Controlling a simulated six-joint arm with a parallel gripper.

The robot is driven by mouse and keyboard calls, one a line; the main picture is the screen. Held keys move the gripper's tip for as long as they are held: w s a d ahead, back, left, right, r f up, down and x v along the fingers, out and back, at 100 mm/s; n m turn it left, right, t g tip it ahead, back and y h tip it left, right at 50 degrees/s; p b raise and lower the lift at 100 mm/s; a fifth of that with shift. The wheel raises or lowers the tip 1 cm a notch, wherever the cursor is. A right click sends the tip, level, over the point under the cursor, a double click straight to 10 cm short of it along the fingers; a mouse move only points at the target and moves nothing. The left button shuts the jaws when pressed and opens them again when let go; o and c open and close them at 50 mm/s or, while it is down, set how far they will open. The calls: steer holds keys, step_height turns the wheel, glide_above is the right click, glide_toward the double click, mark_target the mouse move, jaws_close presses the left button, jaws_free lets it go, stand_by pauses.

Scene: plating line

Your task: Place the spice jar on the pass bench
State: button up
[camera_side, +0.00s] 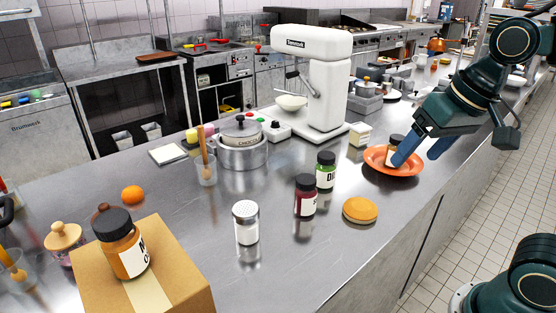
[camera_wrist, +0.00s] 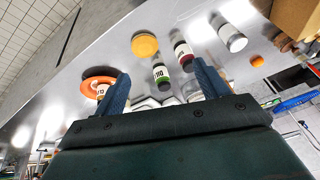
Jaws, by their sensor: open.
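Several jars are in view, and I cannot tell which one is the spice jar. A small dark-lidded jar with a pale label (camera_side: 392,155) stands in the orange plate (camera_side: 374,161); it also shows in the wrist view (camera_wrist: 101,91). A black-lidded jar with orange contents (camera_side: 126,252) is on a cardboard box (camera_side: 185,272). My gripper (camera_side: 415,159) is open and empty above the plate, its blue fingers beside the small jar, which one finger partly covers. The steel bench (camera_side: 350,250) lies beneath.
A white shaker (camera_side: 246,226) and an orange-yellow round item (camera_side: 360,210) stand near the front edge. A stand mixer (camera_side: 325,85), a pot (camera_side: 241,155) and a glass with a wooden spoon (camera_side: 205,171) stand further back. Bare steel lies around the shaker.

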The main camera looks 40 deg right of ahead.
steer(key=s+n, duration=0.1)
steer(key=s+f+n, duration=0.1)
steer(key=s, duration=0.1)
steer(key=s+f+n+t, duration=0.1)
steer(key=s, duration=0.1)
steer(key=shift+d+f+n, duration=0.1)
steer(key=shift+d+n, duration=0.05)
steer(key=shift+n, duration=0.15)
steer(key=shift+o, duration=0.4)
step_height(320, 180, up, 4)
steer(key=m+t+y, duration=0.4)
steer(key=m+y, duration=0.3)
steer(key=m, duration=1.7)
glide_above(305, 195)
steer(key=s+d, duration=0.4)
steer(key=s, duration=0.1)
steer(key=w+d+r+m+t, duration=0.1)
steer(key=w+m, duration=0.1)
steer(key=m, duration=0.3)
steer(key=shift+y, duration=0.4)
step_height(305, 195, down, 23)
steer(key=shift+w+d, duration=0.1)
steer(key=shift+w, duration=0.05)
